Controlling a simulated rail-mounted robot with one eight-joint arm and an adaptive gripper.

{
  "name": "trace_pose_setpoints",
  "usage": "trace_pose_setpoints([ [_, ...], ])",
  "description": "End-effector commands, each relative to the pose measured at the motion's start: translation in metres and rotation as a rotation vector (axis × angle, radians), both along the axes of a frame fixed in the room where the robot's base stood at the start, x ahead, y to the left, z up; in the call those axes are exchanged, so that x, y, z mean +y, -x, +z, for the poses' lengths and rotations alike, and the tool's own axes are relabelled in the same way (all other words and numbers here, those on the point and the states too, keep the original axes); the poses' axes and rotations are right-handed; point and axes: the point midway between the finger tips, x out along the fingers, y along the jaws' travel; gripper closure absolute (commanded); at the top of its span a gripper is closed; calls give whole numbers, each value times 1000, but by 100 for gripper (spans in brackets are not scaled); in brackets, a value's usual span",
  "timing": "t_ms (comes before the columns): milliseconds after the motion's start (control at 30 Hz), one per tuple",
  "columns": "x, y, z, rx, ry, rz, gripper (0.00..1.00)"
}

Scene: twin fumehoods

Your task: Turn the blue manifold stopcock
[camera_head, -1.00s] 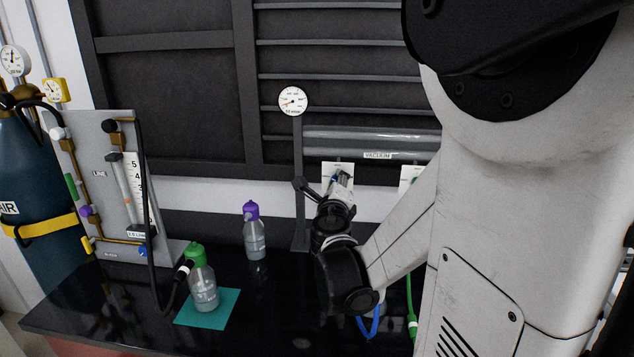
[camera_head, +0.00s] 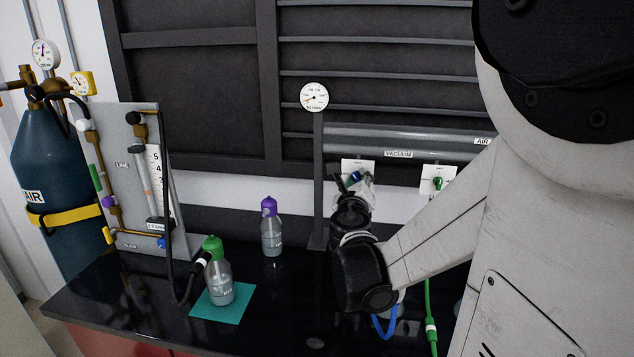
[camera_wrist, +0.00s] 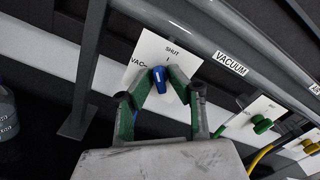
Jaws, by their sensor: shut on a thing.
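The blue manifold stopcock (camera_wrist: 159,79) sits on a white plate (camera_wrist: 148,55) marked "SHUT" and "VAC", below the pipe labelled "VACUUM". My gripper (camera_wrist: 158,82) is at the stopcock in the wrist view, with its green-edged fingers on either side of the blue handle and shut on it. In the head view my gripper (camera_head: 354,184) reaches the white plate (camera_head: 357,166) from below. A bit of the blue stopcock (camera_head: 352,181) shows there, and the rest is hidden behind my gripper.
A green stopcock (camera_head: 437,184) is on another plate to the right. A pressure gauge (camera_head: 314,97) stands on a grey post to the left. A purple-capped bottle (camera_head: 271,232), a green-capped bottle (camera_head: 218,276) and a flowmeter panel (camera_head: 125,185) are further left. Hoses hang below the manifold.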

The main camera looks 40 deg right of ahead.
Motion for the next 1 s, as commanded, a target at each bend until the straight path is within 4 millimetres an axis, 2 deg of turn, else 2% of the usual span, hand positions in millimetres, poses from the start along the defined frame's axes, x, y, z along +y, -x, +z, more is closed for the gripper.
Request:
trace_pose_setpoints([
  [1000, 0, 0, -1, -699, -666, 0, 100],
])
